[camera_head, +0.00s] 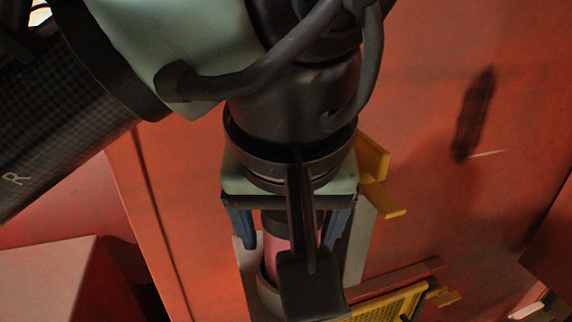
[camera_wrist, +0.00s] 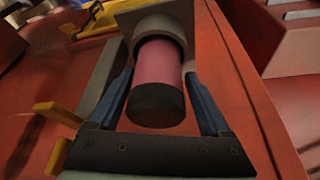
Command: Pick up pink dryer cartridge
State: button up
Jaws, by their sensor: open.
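The pink dryer cartridge (camera_wrist: 159,66) is a pink cylinder with a dark end cap, seated in a round grey holder (camera_wrist: 152,22). In the wrist view it lies between the two blue fingers of my gripper (camera_wrist: 164,90), with a gap visible on each side. In the head view the pink cartridge (camera_head: 275,252) shows below my gripper (camera_head: 290,232), partly hidden by a dark part of my wrist. The fingers are open on either side of it.
The holder stands on a red surface (camera_head: 430,190). Yellow brackets (camera_head: 382,185) stick out beside my gripper. A yellow perforated tray (camera_head: 385,304) lies at the lower right. A red block (camera_head: 45,280) is at the lower left.

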jog(key=shift+w+f, duration=0.2)
jog(key=shift+w, duration=0.1)
jog(key=shift+s+d+r, duration=0.25)
jog(key=shift+s+r, duration=0.05)
jog(key=shift+s, duration=0.35)
jog(key=shift+c, duration=0.2)
jog(key=shift+s+r, duration=0.1)
jog(key=shift+s, duration=0.25)
jog(key=shift+c, duration=2.3)
jog(key=shift+w+a, duration=0.1)
jog(key=shift+w, duration=0.15)
jog(key=c, duration=0.5)
grip_shut()
